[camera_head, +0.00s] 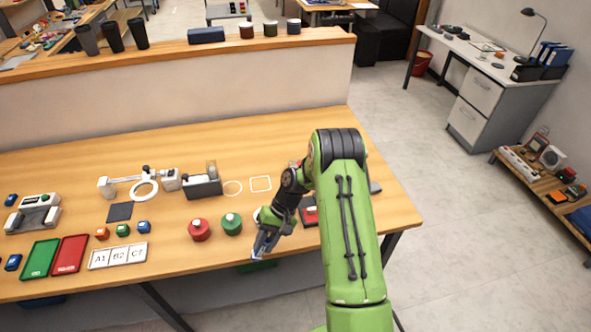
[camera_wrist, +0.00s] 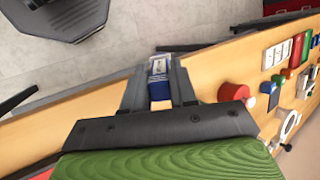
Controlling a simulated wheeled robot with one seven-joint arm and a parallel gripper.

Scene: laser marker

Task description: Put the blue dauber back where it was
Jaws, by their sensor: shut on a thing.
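My gripper (camera_head: 262,250) is at the front edge of the table (camera_head: 200,267), just right of the green dauber (camera_head: 232,224) and the red dauber (camera_head: 199,230). In the wrist view, my gripper (camera_wrist: 159,75) is shut on the blue dauber (camera_wrist: 160,90), which shows blue with a pale, glassy end between the fingers. In the head view the held dauber is mostly hidden by the fingers. The red dauber (camera_wrist: 233,91) shows right of the fingers in the wrist view.
A white A1/B2/C1 card (camera_head: 117,253), red tray (camera_head: 70,255) and green tray (camera_head: 40,259) lie on the left. A red-and-black item (camera_head: 309,216) is partly hidden by my arm.

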